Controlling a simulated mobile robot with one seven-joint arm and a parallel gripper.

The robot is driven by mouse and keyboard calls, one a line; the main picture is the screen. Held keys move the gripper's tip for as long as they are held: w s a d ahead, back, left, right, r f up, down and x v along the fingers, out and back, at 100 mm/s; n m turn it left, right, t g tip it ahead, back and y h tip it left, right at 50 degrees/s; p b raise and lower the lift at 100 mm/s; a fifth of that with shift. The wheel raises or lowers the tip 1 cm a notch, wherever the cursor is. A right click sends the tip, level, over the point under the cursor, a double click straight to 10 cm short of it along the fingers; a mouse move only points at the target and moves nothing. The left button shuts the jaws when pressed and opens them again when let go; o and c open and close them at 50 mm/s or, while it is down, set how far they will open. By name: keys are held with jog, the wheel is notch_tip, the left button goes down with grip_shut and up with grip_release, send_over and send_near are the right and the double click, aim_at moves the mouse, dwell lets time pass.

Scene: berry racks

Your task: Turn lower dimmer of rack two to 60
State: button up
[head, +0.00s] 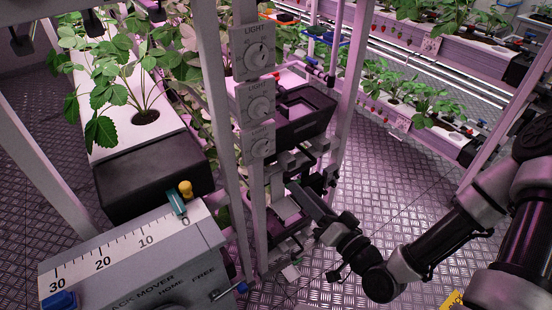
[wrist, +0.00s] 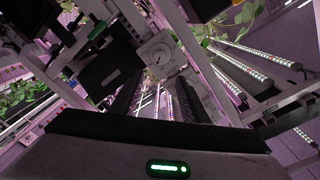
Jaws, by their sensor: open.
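Three pale dimmer plates marked LIGHT sit one above another on a post in the head view: the upper (head: 252,50), the middle (head: 258,102) and the lower (head: 258,141). Each has a round knob; the lower one's scale is too small to read. My gripper (head: 285,165) is just below and right of the lower dimmer, partly lost among dark rack parts. In the wrist view my gripper (wrist: 155,95) has its two dark fingers apart with nothing between them. A white dimmer with a round knob (wrist: 158,54) shows beyond the fingertips, apart from them.
A grey rack mover box (head: 140,265) with a 0 to 30 scale stands at the front left. A strawberry planter (head: 150,178) is behind it. White rack posts (head: 348,100) stand close around my gripper. Metal floor (head: 420,175) lies open to the right.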

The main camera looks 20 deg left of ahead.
aim_at(265, 152)
jog(key=b+x, duration=1.1)
jog(key=x, duration=0.5)
jog(key=shift+w+a+b, duration=0.1)
jog(key=shift+a+b, duration=0.05)
jog(key=shift+b, duration=0.25)
jog(key=shift+c, duration=0.5)
grip_shut()
jog(key=n+b, duration=0.2)
jog(key=shift+f+b, duration=0.35)
jog(key=shift+f, duration=0.05)
jog(key=c, duration=1)
grip_release()
jog(key=shift+n+b, duration=1.05)
jog(key=shift+n, duration=0.15)
jog(key=shift+r+n, duration=0.25)
jog(key=shift+n, duration=0.25)
grip_shut()
jog(key=shift+o, duration=0.2)
grip_release()
